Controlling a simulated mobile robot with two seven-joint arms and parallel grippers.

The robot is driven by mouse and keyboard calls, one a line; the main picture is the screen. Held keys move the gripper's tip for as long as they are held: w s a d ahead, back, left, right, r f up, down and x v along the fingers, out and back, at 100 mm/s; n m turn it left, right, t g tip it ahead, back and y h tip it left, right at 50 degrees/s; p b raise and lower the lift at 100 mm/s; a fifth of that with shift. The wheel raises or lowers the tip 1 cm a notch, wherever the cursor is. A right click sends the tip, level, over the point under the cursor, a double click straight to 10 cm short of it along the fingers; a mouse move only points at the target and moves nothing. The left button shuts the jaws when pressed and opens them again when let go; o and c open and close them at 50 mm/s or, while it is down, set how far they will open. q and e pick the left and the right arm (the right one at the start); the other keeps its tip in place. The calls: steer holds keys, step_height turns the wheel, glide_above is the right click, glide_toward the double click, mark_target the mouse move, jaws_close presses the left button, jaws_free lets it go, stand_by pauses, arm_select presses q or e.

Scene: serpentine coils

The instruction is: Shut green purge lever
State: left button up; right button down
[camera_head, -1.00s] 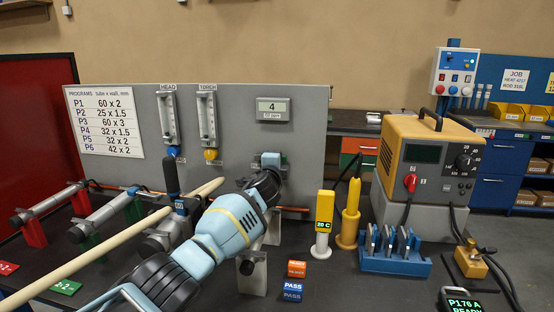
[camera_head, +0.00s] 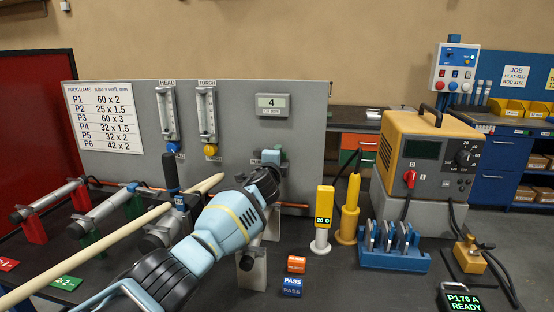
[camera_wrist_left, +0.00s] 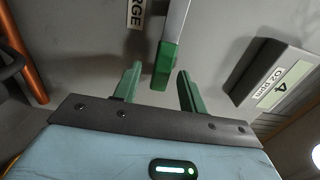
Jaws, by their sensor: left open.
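The purge lever shows in the left wrist view as a pale metal bar with a green end (camera_wrist_left: 164,66), in front of the grey panel (camera_wrist_left: 85,65). My left gripper (camera_wrist_left: 156,86) is open, with one green finger on each side of the lever's green end. Gaps show on both sides, and I cannot tell how deep the lever sits between the fingers. In the head view my left gripper (camera_head: 272,158) is up against the panel below the oxygen display (camera_head: 272,106), and my wrist mostly hides the lever. My right gripper is not in view.
A label ending in "RGE" (camera_wrist_left: 136,14) is beside the lever. A copper pipe (camera_wrist_left: 24,50) runs at the left of the wrist view. A long pale rod (camera_head: 110,238) lies left of my arm. Yellow probes (camera_head: 325,210) and a welding power unit (camera_head: 430,160) stand to the right.

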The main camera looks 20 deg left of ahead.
arm_select(q)
steer(key=p+v, duration=0.3)
steer(key=v, duration=0.5)
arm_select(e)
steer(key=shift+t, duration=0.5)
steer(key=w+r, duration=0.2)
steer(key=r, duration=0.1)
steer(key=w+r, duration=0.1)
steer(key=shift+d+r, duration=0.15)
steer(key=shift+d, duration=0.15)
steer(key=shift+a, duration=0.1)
